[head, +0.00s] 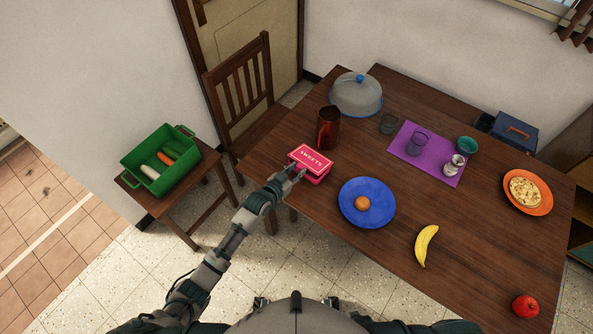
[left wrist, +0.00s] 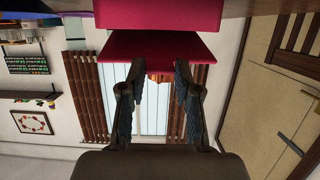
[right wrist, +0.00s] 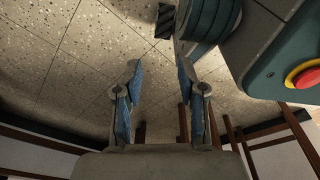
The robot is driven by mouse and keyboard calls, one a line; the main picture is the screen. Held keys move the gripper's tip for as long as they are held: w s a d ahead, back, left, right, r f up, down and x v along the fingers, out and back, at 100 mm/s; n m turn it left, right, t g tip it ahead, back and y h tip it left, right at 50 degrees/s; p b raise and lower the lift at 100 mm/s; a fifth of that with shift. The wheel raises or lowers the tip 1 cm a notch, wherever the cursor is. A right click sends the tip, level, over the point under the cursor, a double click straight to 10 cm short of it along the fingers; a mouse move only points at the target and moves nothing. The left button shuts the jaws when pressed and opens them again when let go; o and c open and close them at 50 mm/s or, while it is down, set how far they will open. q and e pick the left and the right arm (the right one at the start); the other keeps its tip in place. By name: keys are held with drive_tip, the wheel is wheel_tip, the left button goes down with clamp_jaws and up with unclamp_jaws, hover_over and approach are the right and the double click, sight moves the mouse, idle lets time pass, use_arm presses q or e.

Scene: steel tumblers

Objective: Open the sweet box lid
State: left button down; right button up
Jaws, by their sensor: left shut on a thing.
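The sweet box (head: 321,178) is pink-red and sits near the table's left edge. Its lid (head: 313,158) carries the word SWEETS and lies over the box, looking slightly raised at the front. My left gripper (head: 293,174) is at the lid's near left side, shut on the lid. In the left wrist view, the lid (left wrist: 150,45) spans the fingertips (left wrist: 160,72), with the box body (left wrist: 160,14) beyond it. The inside of the box is hidden. My right gripper (right wrist: 160,68) is open and empty over the floor, seen only in the right wrist view.
A dark red cup (head: 328,128) stands just behind the box. A blue plate (head: 355,215) with a round orange-brown item is to its right. A grey dome cover (head: 356,94) stands farther back. A green crate (head: 160,185) of vegetables is on a side stool at left.

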sight(304, 164)
drive_tip(key=s+d+f+p, duration=0.2)
drive_tip(key=s+p, duration=0.2)
drive_tip(key=s, duration=0.6)
use_arm(q)
drive_tip(key=r+g+y+p, duration=0.1)
drive_tip(key=p, duration=0.1)
drive_tip(key=w+d+r+g+y+p, duration=0.1)
drive_tip(key=r+p, duration=0.1)
drive_tip(key=w+d+r+g+p, duration=0.1)
drive_tip(key=r+g+p, duration=0.1)
drive_tip(key=shift+w+r+y+p, duration=0.1)
drive_tip(key=shift+w+y+p, duration=0.1)
drive_tip(key=shift+y+p, duration=0.2)
drive_tip(key=shift+w+d+r+g+y+p, duration=0.2)
drive_tip(key=shift+w+g+y+p, duration=0.1)
drive_tip(key=shift+w+g, duration=0.1)
drive_tip(key=shift+d+f, duration=0.15)
use_arm(e)
wheel_tip(304, 164, up, 8)
drive_tip(key=shift+w+d, duration=0.3)
use_arm(q)
drive_tip(key=shift+a, duration=0.2)
drive_tip(key=shift+s+f, duration=0.1)
use_arm(e)
drive_tip(key=shift+f, duration=0.15)
